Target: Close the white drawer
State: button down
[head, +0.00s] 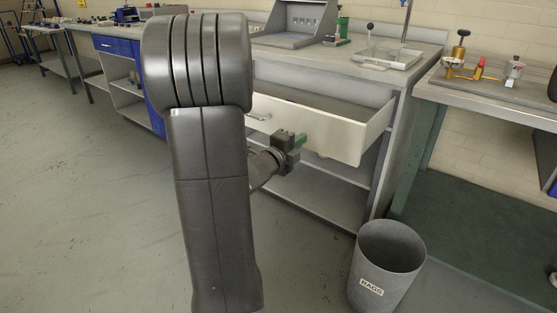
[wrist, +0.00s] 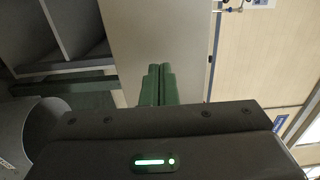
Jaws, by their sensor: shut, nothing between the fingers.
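The white drawer (head: 335,132) stands pulled out from the grey workbench, with its open top and inside showing in the head view. A handle (head: 258,116) is on its front, partly hidden by my arm. My gripper (head: 301,139) is shut and empty, with its green fingers in front of the drawer front, right of the handle. In the wrist view the shut fingertips (wrist: 159,70) point at the pale drawer front (wrist: 155,30). I cannot tell whether they touch it.
A grey rag bin (head: 385,265) stands on the floor at the right, near the bench (head: 385,68). An open shelf (head: 318,190) lies below the drawer. Another bench (head: 500,108) is at the right. The floor at the left is clear.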

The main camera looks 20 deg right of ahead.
aim_at(312, 132)
jog(key=shift+x, duration=1.75)
